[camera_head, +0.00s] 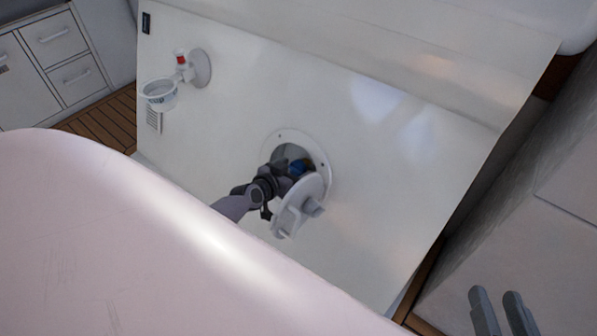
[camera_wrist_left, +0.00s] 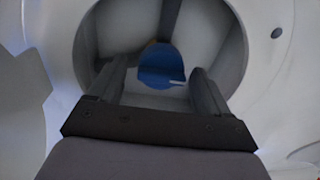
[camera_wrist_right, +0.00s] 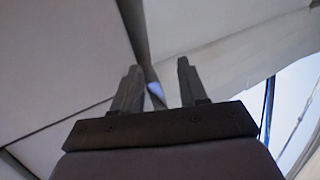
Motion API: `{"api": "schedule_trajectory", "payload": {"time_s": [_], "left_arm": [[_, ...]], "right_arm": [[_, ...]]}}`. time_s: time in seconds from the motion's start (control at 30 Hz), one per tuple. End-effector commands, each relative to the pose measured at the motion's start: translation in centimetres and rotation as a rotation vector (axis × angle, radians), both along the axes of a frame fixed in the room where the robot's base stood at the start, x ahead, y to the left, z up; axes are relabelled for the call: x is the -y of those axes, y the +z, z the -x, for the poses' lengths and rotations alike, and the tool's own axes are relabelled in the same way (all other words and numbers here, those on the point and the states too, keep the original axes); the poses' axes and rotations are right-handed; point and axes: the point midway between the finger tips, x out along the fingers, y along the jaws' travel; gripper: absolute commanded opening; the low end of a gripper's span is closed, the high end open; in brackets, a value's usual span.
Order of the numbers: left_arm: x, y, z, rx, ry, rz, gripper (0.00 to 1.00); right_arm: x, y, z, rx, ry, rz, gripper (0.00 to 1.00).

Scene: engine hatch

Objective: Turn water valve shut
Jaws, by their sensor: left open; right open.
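The blue water valve (camera_head: 297,167) sits inside a round hatch opening in the white panel. In the left wrist view the blue valve (camera_wrist_left: 161,66) shows ahead, between my fingers, deep in the opening. My left gripper (camera_head: 284,168) reaches into the opening; its open fingers (camera_wrist_left: 160,85) stand either side of the valve in the picture. I cannot tell whether they touch it. The hatch cover (camera_head: 301,204) hangs open at the lower right of the opening. My right gripper (camera_head: 497,300) is open and empty at the lower right, away from the hatch; its fingers (camera_wrist_right: 158,85) also show in the right wrist view.
The hatch's white rim (camera_head: 326,163) surrounds the opening closely. A white ring holder (camera_head: 160,93) and a round mount with a red part (camera_head: 181,57) are on the panel at upper left. Drawers (camera_head: 54,37) stand at far left. A grey wall (camera_head: 545,215) is at right.

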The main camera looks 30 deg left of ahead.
Motion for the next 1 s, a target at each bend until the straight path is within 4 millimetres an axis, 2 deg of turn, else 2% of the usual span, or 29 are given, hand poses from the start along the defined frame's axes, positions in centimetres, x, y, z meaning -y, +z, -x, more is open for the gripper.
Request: {"api": "schedule_trajectory", "payload": {"time_s": [0.03,0.2,0.53,0.57,0.7,1.0], "left_arm": [[0.0,-0.6,-0.6,0.001,0.001,0.002,0.79],[0.1,-0.8,-1.8,0.001,0.0,0.0,0.79],[0.1,-0.8,-2.0,-0.001,-0.001,0.0,0.79],[0.1,-0.8,-2.0,-0.001,0.0,0.0,0.72],[0.1,-0.8,-2.0,0.0,-0.001,0.0,0.26],[0.1,-0.7,-2.0,0.002,-0.005,-0.01,0.25]], "right_arm": [[0.2,-0.4,0.1,0.017,-0.003,0.013,0.43],[0.6,0.0,0.3,0.057,-0.01,0.041,0.43],[0.7,0.3,0.3,0.068,-0.013,0.049,0.43],[0.7,0.3,0.3,0.068,-0.013,0.049,0.43],[0.7,0.3,0.3,0.068,-0.013,0.049,0.43],[0.7,0.3,0.3,0.068,-0.013,0.048,0.43]]}}
